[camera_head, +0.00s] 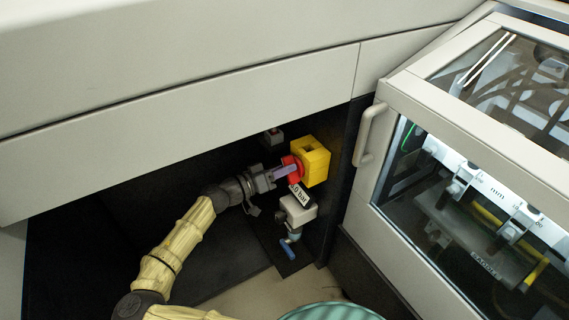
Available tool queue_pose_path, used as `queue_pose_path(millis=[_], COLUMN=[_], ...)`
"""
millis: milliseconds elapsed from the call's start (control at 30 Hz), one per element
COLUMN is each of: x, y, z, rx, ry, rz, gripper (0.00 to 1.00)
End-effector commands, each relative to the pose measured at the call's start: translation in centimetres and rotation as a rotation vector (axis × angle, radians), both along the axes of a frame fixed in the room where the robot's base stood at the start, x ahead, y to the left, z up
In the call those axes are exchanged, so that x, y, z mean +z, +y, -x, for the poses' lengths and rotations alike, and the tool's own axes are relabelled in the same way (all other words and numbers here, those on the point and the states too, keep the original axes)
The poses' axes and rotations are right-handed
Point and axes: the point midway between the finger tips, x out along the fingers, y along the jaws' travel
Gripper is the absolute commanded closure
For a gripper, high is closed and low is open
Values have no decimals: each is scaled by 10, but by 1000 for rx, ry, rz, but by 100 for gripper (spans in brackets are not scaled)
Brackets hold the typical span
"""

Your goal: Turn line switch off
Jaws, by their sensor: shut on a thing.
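The line switch is a red rotary knob (294,168) on a yellow box (314,161), set in the dark recess under the pale machine panel. My gripper (288,173) reaches in from the lower left and is shut on the red knob. Its fingers cover part of the knob, so the knob's exact turn angle cannot be told.
A grey valve unit with a blue lever (288,249) and a "bar" label (298,194) sits just below the switch. A small dark grey box (273,136) is above left. A glazed machine door with a grey handle (370,134) stands to the right. The pale panel (180,130) overhangs my arm.

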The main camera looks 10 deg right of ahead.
Motion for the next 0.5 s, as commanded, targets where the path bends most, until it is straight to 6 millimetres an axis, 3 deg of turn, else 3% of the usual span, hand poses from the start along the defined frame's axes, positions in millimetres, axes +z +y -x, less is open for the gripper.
queue_pose_path(millis=[500], x=[1], y=[1], z=[-3], rx=[2], ry=[468], rz=[151], gripper=[100])
